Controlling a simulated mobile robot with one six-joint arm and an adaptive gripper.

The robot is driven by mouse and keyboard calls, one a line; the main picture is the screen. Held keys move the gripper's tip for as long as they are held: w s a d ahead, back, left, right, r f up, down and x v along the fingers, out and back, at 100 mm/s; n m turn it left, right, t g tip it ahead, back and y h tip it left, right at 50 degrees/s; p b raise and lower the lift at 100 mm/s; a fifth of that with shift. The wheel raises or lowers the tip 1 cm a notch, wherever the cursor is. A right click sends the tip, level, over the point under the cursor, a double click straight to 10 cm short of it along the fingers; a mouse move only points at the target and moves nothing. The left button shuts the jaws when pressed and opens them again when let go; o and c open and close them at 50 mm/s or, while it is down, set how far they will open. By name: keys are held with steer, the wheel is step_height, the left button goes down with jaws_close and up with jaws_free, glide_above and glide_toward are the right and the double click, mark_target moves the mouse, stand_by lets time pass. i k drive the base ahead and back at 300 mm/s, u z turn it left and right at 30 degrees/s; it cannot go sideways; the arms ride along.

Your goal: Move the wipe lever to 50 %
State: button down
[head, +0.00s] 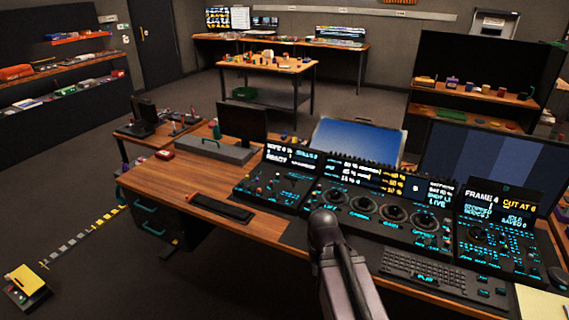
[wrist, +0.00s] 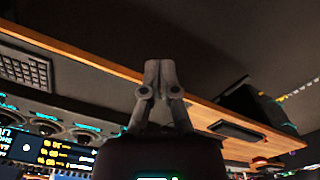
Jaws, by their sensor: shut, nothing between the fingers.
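The left control panel (head: 270,190) stands on the wooden desk. Its small screen (head: 291,157) seems to read "WIPE" with a small value and "READY". The wipe lever itself is too small to pick out among the dark controls. My gripper (wrist: 160,66) shows in the wrist view with its two fingers together and nothing between them. It is apart from the controls, with the desk edge behind it. In the head view my arm rises in front of the desk, and the fingers cannot be made out there.
The trackball panel (head: 375,212) stands right of the left panel, with a keyboard (head: 425,271) in front. Another panel (head: 490,235) is at the far right. A black tray (head: 220,208) lies on the desk (head: 165,185) at left. Monitors stand behind the panels.

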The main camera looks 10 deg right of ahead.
mark_target(293, 179)
steer(key=k, duration=0.6)
steer(key=z, duration=0.2)
steer(key=i, duration=1.45)
steer(key=u, duration=0.3)
